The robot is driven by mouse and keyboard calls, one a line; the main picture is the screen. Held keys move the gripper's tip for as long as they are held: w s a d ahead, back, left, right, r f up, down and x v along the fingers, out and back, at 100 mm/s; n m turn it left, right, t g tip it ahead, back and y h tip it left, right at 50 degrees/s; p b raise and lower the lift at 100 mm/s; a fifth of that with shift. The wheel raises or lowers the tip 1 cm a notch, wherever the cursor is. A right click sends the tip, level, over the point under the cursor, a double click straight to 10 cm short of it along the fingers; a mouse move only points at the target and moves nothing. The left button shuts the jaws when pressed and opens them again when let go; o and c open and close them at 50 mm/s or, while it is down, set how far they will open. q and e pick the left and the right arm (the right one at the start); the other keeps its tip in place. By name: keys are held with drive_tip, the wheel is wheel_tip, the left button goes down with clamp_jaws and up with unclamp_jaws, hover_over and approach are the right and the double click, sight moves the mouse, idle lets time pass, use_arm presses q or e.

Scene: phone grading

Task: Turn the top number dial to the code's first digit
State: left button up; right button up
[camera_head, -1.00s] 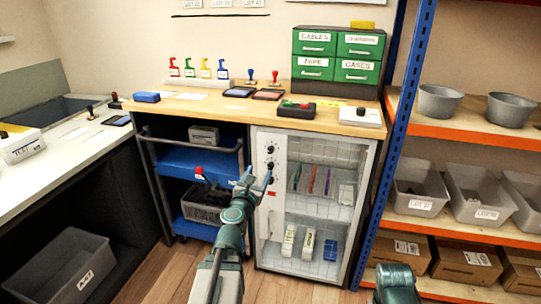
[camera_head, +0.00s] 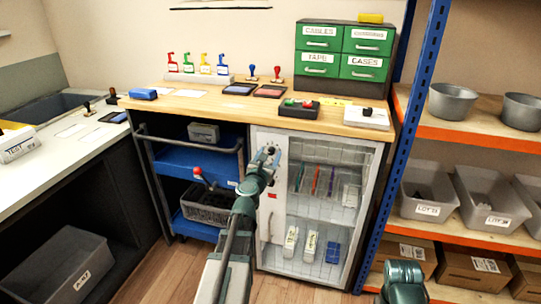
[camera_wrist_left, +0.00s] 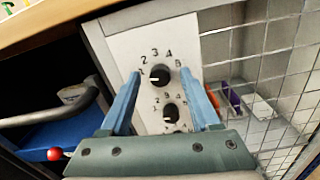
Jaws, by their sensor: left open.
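The locked cabinet (camera_head: 263,222) has a white panel with a column of black number dials on its left side. In the left wrist view the top number dial (camera_wrist_left: 160,74) is a round black knob with digits 1 to 5 around it; its white mark appears to lie on the left side. My left gripper (camera_head: 269,153) is at this panel, open, and hides part of the dials in the head view. In the wrist view its blue fingers stand either side of the top dial, with gaps visible. A second dial (camera_wrist_left: 171,112) sits just below. My right gripper is out of view.
A wire-grid door (camera_head: 328,180) covers shelves to the right of the panel. A blue cart (camera_head: 205,161) stands close on the left, with a red-knobbed lever (camera_head: 198,172). The wooden counter (camera_head: 215,104) overhangs above.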

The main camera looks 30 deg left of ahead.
use_arm(q)
clamp_jaws()
